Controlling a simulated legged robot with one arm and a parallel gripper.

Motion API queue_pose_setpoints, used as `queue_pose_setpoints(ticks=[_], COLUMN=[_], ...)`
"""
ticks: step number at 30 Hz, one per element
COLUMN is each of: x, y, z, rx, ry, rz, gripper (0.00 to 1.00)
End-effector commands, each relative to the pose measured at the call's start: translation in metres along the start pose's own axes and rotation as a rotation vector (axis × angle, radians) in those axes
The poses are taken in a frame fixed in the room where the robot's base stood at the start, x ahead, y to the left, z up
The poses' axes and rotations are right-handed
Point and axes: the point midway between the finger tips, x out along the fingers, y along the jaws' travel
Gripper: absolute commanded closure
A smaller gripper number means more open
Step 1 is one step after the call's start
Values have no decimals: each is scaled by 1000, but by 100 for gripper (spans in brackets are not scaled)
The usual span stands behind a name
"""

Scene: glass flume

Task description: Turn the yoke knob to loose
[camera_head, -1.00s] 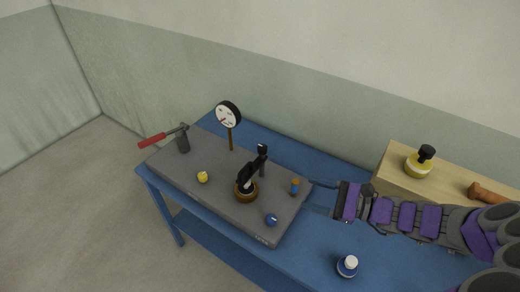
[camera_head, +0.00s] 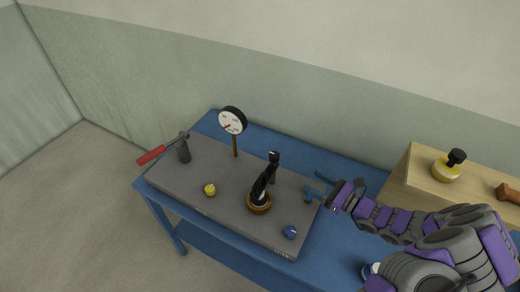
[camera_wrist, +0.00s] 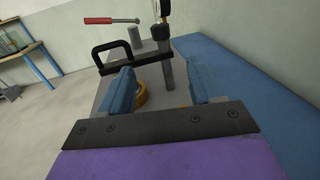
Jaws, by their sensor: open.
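The black yoke (camera_head: 262,186) stands on a brass ring (camera_head: 259,207) on the grey board (camera_head: 215,165). It also shows in the wrist view as a black bar handle (camera_wrist: 112,48), with the brass ring partly behind my left finger. A dark upright post (camera_head: 274,170) stands just behind the yoke. I cannot tell which part is the yoke knob, or read its setting. My gripper (camera_head: 314,183) is open at the board's right end, to the right of the yoke and apart from it. In the wrist view its blue fingers (camera_wrist: 158,76) are spread with nothing held between them.
On the board are a dial gauge (camera_head: 232,121), a red-handled lever (camera_head: 152,155), a yellow knob (camera_head: 210,189) and a blue knob (camera_head: 290,231). A wooden shelf (camera_head: 408,165) with a yellow bottle (camera_head: 448,167) stands at right.

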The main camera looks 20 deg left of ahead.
Motion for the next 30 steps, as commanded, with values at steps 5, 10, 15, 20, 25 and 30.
queue_pose_setpoints(ticks=[5,10,15,20,25,30], x=[2,26,65,100,127,148], y=[-2,-1,2,4,3,-1], z=[0,-1,-4,-5,-4,-2], rx=[3,2,0,-1,-1,0], ry=[-4,-4,5,8,6,0], rz=[-2,1,3,3,4,-1], gripper=[36,36,36,36,36,36])
